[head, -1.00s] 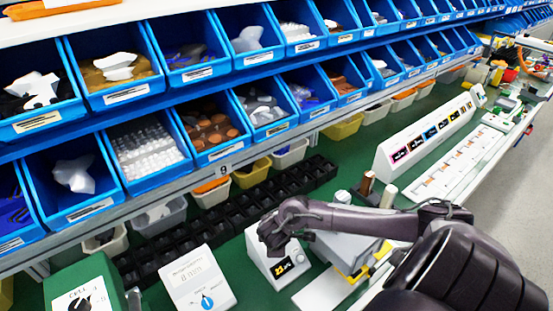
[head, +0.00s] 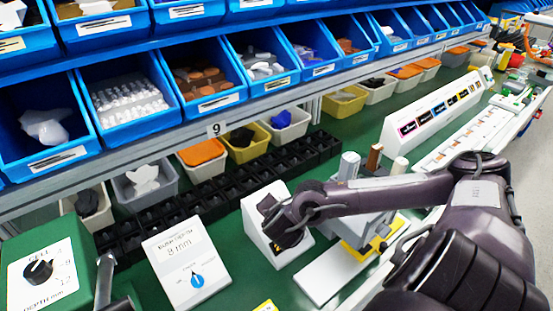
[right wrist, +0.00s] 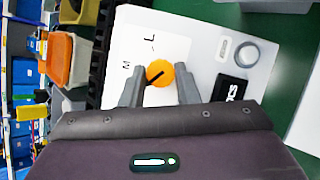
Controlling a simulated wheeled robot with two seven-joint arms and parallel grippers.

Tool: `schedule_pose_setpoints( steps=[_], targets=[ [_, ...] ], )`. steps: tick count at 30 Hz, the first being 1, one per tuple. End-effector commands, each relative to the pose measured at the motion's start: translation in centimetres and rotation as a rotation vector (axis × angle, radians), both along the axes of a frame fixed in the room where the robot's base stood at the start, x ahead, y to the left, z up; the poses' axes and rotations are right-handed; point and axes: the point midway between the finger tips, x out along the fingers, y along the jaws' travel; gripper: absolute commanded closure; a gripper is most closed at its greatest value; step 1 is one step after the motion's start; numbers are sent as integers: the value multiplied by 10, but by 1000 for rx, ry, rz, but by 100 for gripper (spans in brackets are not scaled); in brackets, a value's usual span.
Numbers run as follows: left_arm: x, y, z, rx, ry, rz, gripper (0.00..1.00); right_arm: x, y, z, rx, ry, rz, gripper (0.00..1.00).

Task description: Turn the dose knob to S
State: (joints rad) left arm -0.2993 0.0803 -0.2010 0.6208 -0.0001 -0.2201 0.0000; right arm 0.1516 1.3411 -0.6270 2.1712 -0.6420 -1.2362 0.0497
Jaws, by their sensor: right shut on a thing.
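The dose box is a white sloped box (head: 252,222) in the middle of the bench in the head view. In the right wrist view its white face (right wrist: 195,40) carries an orange round knob (right wrist: 163,76) with a black pointer line. Letters M and L are printed beside the knob; S is not visible. The pointer is slanted, and I cannot tell which end marks the setting. My right gripper (right wrist: 160,88) has its grey fingers on either side of the knob, shut on it. In the head view my right gripper (head: 287,222) covers the knob.
A white box with a blue knob (head: 197,280) and a green box with a black knob (head: 38,270) stand to the left. Black trays (head: 215,195) and small bins lie behind. A grey device on a white base (head: 322,285) stands close on the right.

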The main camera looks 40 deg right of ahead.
Motion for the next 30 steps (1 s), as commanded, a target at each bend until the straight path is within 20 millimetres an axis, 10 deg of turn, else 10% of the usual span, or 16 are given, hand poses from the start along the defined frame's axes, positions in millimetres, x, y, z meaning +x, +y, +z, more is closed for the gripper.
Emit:
schedule_pose_setpoints(
  steps=[9, 27, 28, 30],
  targets=[
    [0, 0, -32, 0, 0, 0, 64, -2, 1, -5, -88, 15, 111, 95],
    [0, 0, -36, 0, 1, 1, 64, -3, 1, -3, -109, 20, 139, 94],
    [0, 0, -36, 0, 1, 1, 64, -3, 1, -3, -109, 20, 139, 68],
    [-1, 0, -36, 0, 1, 1, 64, -2, 1, -3, -110, 18, 138, 63]
  ],
)
